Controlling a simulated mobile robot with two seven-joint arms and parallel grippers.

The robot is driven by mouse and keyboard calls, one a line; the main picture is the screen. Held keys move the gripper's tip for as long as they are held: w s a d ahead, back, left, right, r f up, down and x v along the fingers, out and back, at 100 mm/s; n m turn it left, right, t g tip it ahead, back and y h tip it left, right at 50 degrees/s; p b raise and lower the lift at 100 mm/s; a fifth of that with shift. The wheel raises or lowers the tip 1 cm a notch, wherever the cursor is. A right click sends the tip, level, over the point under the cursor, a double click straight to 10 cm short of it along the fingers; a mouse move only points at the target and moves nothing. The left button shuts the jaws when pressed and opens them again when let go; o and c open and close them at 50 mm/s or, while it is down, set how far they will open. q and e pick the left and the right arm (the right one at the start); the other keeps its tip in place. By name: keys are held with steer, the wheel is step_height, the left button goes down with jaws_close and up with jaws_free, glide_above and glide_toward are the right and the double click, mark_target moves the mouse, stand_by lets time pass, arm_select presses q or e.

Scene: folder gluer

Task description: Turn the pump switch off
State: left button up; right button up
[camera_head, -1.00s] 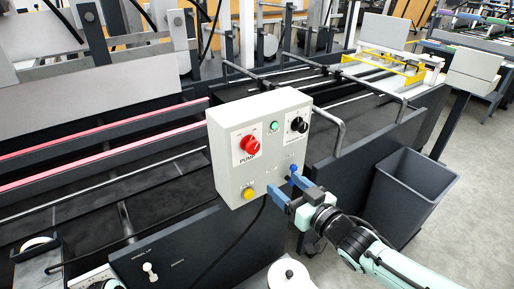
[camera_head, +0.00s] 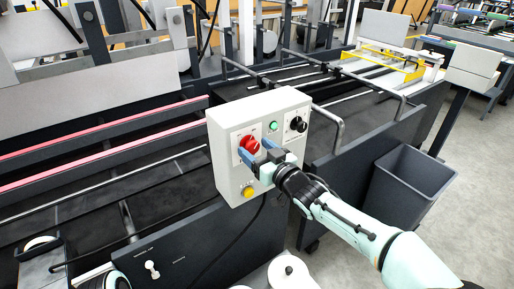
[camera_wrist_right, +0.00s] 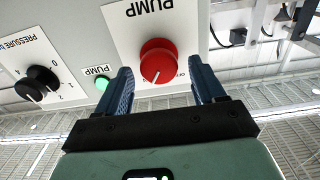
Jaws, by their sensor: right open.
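The pump switch is a red rotary knob (camera_head: 249,144) on a white plate on the front of a grey control box (camera_head: 228,190). The wrist view sees the panel upside down, with the red knob (camera_wrist_right: 159,60) under the PUMP label and its white pointer line on the lower edge. My right gripper (camera_head: 256,151) is at the panel, its two blue fingers open on either side of the knob. In the wrist view the fingers of my right gripper (camera_wrist_right: 164,80) flank the knob with gaps on both sides. My left gripper is not in view.
The box also carries a green PUMP button (camera_head: 274,127), a black pressure dial (camera_head: 298,124) and a yellow button (camera_head: 248,192). A bent metal rail (camera_head: 338,125) stands right of the box. A dark bin (camera_head: 408,185) stands on the floor at right.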

steer(key=shift+w+a, duration=0.1)
steer(key=c, duration=1)
steer(key=shift+c, duration=0.2)
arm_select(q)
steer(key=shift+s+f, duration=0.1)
arm_select(e)
steer(key=shift+f, duration=0.1)
steer(key=n+b, duration=0.2)
steer(key=n, duration=0.1)
steer(key=shift+n, duration=0.4)
steer(key=n+b, duration=0.2)
steer(key=n, duration=0.2)
steer(key=shift+a+f, duration=0.1)
steer(key=shift+n+b, duration=0.45)
steer(key=shift+n, duration=0.65)
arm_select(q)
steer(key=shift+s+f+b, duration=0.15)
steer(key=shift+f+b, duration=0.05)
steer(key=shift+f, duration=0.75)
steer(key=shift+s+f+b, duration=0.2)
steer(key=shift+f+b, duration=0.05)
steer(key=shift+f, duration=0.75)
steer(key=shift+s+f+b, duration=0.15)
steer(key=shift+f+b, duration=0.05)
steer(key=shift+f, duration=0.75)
arm_select(e)
steer(key=shift+n, duration=1.9)
